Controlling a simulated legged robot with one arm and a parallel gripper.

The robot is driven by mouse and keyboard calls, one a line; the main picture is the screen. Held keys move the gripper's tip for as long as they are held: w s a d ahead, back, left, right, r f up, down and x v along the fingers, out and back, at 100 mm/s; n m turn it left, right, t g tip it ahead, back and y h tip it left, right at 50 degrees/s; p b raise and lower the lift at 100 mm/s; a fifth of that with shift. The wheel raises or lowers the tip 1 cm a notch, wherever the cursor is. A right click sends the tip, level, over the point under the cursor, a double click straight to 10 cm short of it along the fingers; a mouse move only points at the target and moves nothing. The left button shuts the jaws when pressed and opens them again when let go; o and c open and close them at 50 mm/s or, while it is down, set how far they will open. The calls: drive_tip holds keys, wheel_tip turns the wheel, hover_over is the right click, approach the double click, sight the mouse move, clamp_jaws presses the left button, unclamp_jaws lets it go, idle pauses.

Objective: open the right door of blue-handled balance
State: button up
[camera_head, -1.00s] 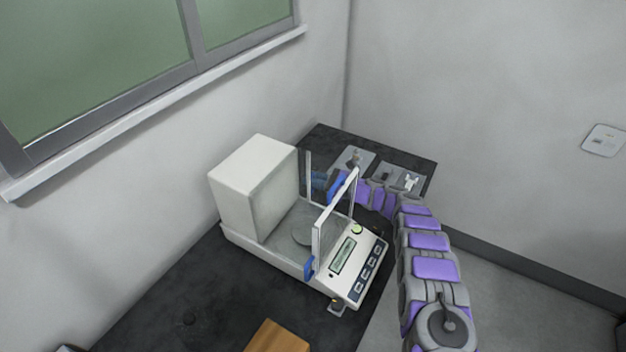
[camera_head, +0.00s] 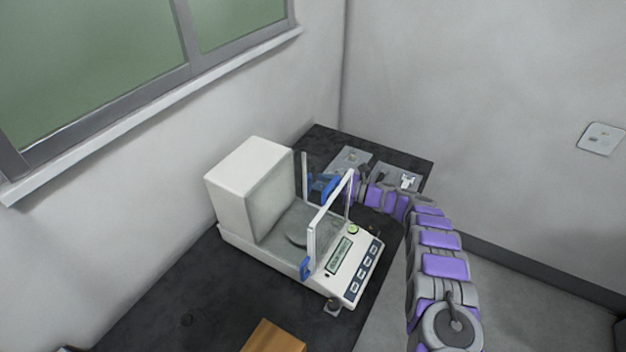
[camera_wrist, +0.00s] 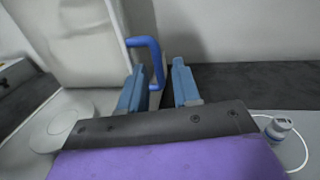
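The blue-handled balance (camera_head: 252,200) stands on the dark table, with its front panel and display facing the lower right. The right door's upright edge (camera_head: 304,176) is at the far side, set back from the front frame (camera_head: 330,212), with a gap between them. My gripper (camera_head: 324,184) is at that far side. In the wrist view, the blue door handle (camera_wrist: 154,56) stands beside a pale upright edge. My gripper's two blue fingers (camera_wrist: 158,84) are apart, with the handle's lower part between or just beyond them. A gap shows right of the handle; contact with the left finger is unclear.
Another blue handle (camera_head: 305,268) is on the near side of the balance. Small items on grey plates (camera_head: 397,178) lie at the table's far end. A wooden block (camera_head: 273,337) is at the near edge. A wall is close behind the balance.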

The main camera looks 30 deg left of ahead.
drive_tip(key=w+d+p, duration=0.1)
drive_tip(key=d, duration=1.1)
drive_tip(key=shift+w+f, duration=0.2)
drive_tip(key=shift+w, duration=0.15)
drive_tip(key=shift+a, duration=0.15)
